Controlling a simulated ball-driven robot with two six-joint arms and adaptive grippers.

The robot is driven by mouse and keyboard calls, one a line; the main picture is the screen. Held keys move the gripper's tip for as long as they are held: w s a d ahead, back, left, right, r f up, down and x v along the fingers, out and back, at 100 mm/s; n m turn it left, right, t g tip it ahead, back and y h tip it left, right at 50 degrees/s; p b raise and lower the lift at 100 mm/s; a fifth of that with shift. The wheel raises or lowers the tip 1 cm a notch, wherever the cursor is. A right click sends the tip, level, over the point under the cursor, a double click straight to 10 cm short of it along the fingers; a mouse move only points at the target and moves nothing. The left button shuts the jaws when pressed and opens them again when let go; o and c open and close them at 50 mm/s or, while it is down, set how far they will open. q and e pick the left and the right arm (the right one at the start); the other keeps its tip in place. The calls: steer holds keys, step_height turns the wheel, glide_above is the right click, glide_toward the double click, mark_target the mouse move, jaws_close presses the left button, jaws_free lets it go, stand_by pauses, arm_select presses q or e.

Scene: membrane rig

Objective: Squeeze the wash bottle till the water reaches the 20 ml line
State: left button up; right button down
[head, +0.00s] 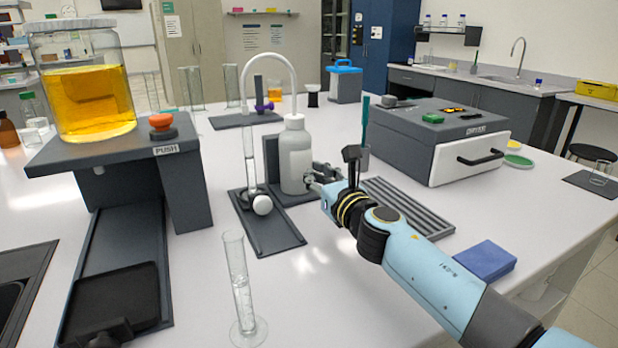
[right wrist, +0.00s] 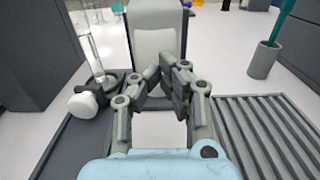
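The wash bottle (head: 296,158), whitish with a pale cap, stands upright on a dark stand. It also shows in the right wrist view (right wrist: 156,45). Its bent spout tube arches left to a clear, narrow measuring cylinder (head: 249,150) on a dark base plate. The water level and the 20 ml line are too small to read. My right gripper (head: 311,179) is at the bottle's lower right side. In the right wrist view its fingertips (right wrist: 170,68) are together in front of the bottle. Whether they touch it I cannot tell. My left gripper is not in view.
Another glass cylinder (head: 242,290) stands in front. A ribbed dark mat (head: 408,207), a blue block (head: 485,260) and a drawer unit (head: 440,135) are to the right. A jar of orange liquid (head: 88,100) stands at left.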

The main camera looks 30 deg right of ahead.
steer(key=s, duration=0.9)
steer(key=shift+s+a+f, duration=0.15)
steer(key=shift+a+f, duration=0.05)
steer(key=shift+a, duration=0.05)
steer(key=shift+s, duration=0.3)
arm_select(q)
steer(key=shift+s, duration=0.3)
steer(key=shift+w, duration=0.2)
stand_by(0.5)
arm_select(e)
steer(key=shift+s, duration=0.1)
